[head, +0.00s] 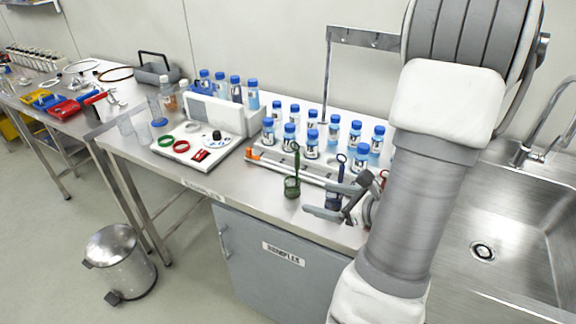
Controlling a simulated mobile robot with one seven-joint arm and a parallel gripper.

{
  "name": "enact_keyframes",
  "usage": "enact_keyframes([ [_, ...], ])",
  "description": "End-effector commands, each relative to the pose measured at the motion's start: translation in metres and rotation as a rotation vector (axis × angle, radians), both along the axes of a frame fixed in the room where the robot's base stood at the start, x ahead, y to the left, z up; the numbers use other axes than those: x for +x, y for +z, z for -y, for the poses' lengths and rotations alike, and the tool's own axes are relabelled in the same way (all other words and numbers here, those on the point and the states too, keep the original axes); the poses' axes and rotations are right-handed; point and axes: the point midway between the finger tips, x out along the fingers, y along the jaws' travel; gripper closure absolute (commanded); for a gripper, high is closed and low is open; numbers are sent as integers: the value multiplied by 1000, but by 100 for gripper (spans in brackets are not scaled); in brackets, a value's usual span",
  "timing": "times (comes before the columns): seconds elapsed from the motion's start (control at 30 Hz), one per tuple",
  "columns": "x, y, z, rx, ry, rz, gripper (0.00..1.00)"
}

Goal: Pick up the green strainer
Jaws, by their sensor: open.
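The green strainer (292,186) stands near the front edge of the steel counter, with its thin handle pointing up. My gripper (331,199) is just to the right of the strainer, over the counter's front edge. Its jaws are open, and I see nothing held between them. A dark blue strainer-like tool (334,190) stands right by the fingers and is partly hidden by them. My arm hides the counter further right.
Several blue-capped bottles (312,145) stand close behind the strainer. A white tray (172,149) with rings lies to the left. A sink (500,235) is at right. A metal bin (118,262) stands on the floor. Some bare counter lies left of the strainer.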

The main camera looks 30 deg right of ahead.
Motion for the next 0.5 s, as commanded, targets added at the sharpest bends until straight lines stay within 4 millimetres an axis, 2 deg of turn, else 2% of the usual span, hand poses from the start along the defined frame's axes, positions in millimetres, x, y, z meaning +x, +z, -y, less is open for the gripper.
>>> enact_keyframes([
  [0.1,-5,-7,19,66,-119,6,9],
  [0.23,0,-12,24,89,-159,11,9],
  [0.5,51,-33,17,88,-155,10,9],
])
